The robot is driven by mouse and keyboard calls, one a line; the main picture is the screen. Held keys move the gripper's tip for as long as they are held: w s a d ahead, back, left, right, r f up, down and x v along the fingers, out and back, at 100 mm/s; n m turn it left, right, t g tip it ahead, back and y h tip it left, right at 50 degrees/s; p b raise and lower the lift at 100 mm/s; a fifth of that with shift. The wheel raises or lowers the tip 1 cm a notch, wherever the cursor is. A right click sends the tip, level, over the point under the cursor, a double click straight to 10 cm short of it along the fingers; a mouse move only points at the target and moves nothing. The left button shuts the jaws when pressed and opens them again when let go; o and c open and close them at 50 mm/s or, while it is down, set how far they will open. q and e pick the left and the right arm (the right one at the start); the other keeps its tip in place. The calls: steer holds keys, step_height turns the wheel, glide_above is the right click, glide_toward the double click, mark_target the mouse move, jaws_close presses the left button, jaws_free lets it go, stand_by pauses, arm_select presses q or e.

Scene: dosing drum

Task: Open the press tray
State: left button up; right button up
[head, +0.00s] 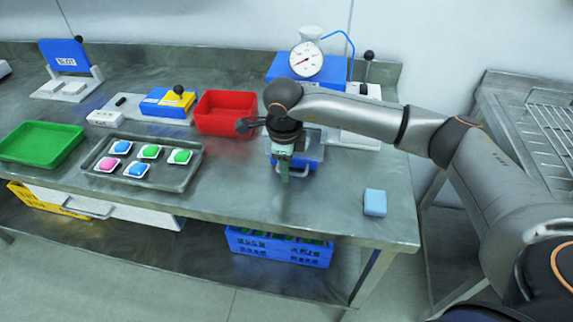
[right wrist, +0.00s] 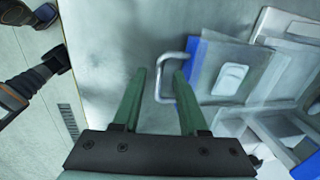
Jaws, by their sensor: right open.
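The press (head: 290,67) is a blue unit with a round dial gauge at the back of the bench. Its press tray has a blue front (head: 302,164) and stands below the press, partly hidden by my right arm. In the right wrist view the grey tray (right wrist: 265,72) holds a pale moulded piece, and a metal bar handle (right wrist: 160,78) sticks out from its blue front. My right gripper (head: 285,176) points down at the tray front. Its green fingers (right wrist: 160,74) are open, with the handle between their tips in the picture; contact cannot be told. My left gripper is not in view.
A red bin (head: 222,112), a grey tray (head: 172,178) with several coloured pieces and a green tray (head: 40,143) stand to the left. A light blue block (head: 375,202) lies at the right front. The bench front between is clear. A blue crate (head: 279,248) sits below.

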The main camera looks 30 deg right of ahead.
step_height(320, 180, up, 12)
steer(key=s+a, duration=0.1)
steer(key=shift+s+a+r+b, duration=0.15)
steer(key=shift+s+r+b, duration=0.05)
steer(key=shift+s+b, duration=0.25)
steer(key=shift+f, duration=0.1)
stand_by(0.4)
